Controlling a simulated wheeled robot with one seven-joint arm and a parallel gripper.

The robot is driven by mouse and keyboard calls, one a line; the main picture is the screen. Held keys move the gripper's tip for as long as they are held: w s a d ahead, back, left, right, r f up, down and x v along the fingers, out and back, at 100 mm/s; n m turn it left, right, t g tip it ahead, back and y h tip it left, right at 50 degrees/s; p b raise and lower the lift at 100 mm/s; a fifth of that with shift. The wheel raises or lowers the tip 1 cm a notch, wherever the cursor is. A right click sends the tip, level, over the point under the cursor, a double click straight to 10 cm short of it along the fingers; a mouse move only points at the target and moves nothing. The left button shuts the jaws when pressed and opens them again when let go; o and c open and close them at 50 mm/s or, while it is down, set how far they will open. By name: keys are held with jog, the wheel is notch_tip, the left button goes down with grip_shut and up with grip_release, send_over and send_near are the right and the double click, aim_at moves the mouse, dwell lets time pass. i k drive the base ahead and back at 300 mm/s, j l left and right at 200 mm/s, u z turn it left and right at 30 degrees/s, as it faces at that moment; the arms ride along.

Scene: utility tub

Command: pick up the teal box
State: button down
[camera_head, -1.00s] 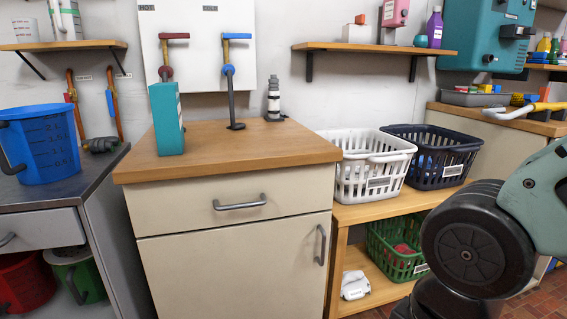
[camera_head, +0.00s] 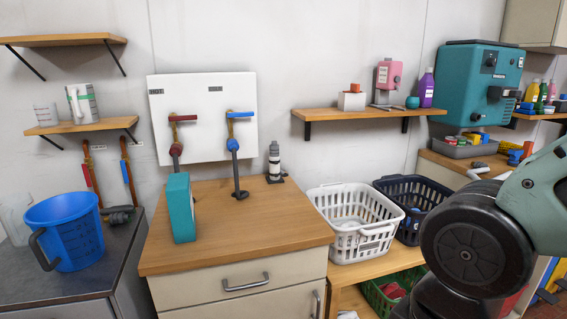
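The teal box (camera_head: 181,208) stands upright on the left part of the wooden top of a cream cabinet (camera_head: 240,258). It is a tall, narrow box with a lighter side face. It stands in front of the pipe under the red-handled tap (camera_head: 178,136). Nothing is seen touching it from my side. Part of my arm shows at the right edge, well apart from the box. My gripper is not in view.
A grey pipe under the blue-handled tap (camera_head: 234,150) stands right of the box. A grey-and-white fitting (camera_head: 274,163) stands behind. A blue bucket (camera_head: 66,232) sits on the left counter. White (camera_head: 352,228) and dark (camera_head: 410,210) baskets stand at right. The cabinet top's front right is clear.

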aim_at(178, 190)
jog(key=i+j+u, duration=0.15)
jog(key=j, duration=0.2)
jog(key=j+u, duration=0.1)
jog(key=j, duration=0.2)
jog(key=i+j+u, duration=0.15)
jog(key=j, duration=0.15)
jog(key=i+j+u, duration=0.15)
jog(key=j, duration=0.15)
